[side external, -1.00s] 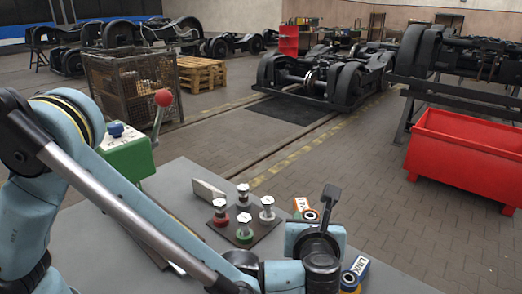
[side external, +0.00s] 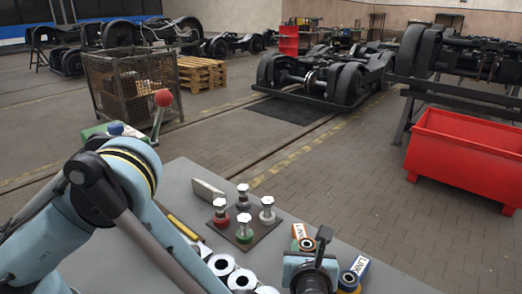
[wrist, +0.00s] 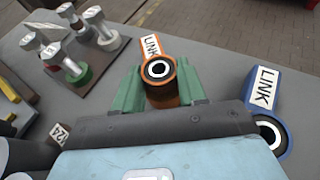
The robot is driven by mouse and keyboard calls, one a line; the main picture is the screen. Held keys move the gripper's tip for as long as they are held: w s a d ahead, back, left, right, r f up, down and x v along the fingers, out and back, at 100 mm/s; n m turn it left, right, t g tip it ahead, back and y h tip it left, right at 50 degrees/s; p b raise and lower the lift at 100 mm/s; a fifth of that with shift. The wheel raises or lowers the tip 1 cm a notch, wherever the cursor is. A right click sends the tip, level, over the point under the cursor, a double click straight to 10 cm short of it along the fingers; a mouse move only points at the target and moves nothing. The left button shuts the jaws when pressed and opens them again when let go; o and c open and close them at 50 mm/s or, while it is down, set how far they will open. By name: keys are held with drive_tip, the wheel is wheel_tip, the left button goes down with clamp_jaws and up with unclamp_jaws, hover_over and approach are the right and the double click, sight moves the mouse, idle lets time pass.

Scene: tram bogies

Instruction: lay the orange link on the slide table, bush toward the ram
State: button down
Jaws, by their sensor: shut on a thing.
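The orange link (wrist: 159,69) has a white LINK label and a round black-and-white bush; it lies between the green fingers of my gripper (wrist: 160,88) in the wrist view. The gripper is shut on it at the bush end, and the label end points away from my wrist. In the side external view the orange link (side external: 303,238) shows beyond my gripper (side external: 316,258), close to the grey bench top. A green machine (side external: 118,131) with a red-knobbed lever is partly hidden behind my arm at left. I cannot make out the slide table.
A blue link (side external: 354,273) lies just right of my gripper, also in the wrist view (wrist: 264,100). A dark plate (side external: 243,220) with several coloured-collar bolts stands to the left. Several white rings (side external: 221,264) sit nearer my arm. A flat grey wedge (side external: 208,190) lies behind.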

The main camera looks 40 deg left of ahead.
drive_tip(key=c, duration=0.6)
unclamp_jaws()
drive_tip(key=shift+f, duration=0.15)
drive_tip(key=shift+c, duration=0.2)
